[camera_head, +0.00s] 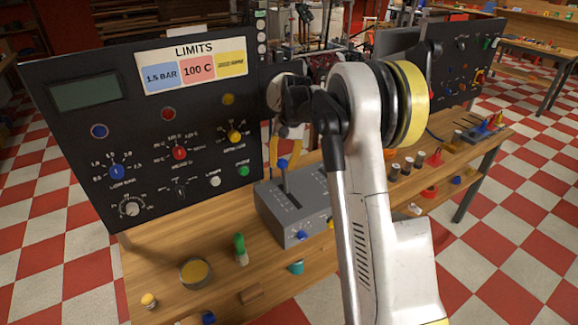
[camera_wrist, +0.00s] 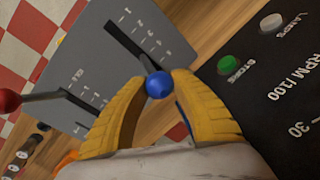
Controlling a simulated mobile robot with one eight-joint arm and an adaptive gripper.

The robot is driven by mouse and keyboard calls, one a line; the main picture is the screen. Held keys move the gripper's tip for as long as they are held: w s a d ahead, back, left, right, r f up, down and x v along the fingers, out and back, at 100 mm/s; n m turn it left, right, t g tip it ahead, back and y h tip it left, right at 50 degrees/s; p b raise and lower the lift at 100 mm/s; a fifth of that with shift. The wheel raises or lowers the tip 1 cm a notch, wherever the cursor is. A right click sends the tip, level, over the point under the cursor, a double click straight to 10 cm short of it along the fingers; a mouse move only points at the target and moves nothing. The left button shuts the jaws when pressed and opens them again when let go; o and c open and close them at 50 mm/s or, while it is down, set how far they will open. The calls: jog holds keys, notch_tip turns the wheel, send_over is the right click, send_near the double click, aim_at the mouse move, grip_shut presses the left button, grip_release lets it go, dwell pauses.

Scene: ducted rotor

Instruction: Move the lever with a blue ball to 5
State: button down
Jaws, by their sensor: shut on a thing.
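The lever with a blue ball (camera_head: 283,165) stands in a slot on top of a grey lever box (camera_head: 268,207) on the bench. In the wrist view the blue ball (camera_wrist: 158,85) sits between the yellow fingertips of my gripper (camera_wrist: 158,82), which are closed around it. The lever's shaft (camera_wrist: 148,62) runs from the ball to one end of its dark slot (camera_wrist: 125,42). In the head view my gripper (camera_head: 283,150) comes down over the ball from above, partly hidden by my arm.
A second lever with a red ball (camera_wrist: 8,100) stands in a parallel slot on the same box. A black control panel (camera_head: 150,130) with knobs and buttons rises close behind. A green-topped piece (camera_head: 240,248) and a round dish (camera_head: 195,272) stand on the bench in front.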

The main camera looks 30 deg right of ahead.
jog(key=w, duration=0.1)
jog(key=w+f, duration=0.1)
jog(key=w, duration=0.1)
jog(key=shift+w+a, duration=0.1)
jog(key=shift+w, duration=0.1)
jog(key=c, duration=1)
grip_release()
jog(key=shift+a, duration=0.1)
jog(key=shift+s, duration=0.1)
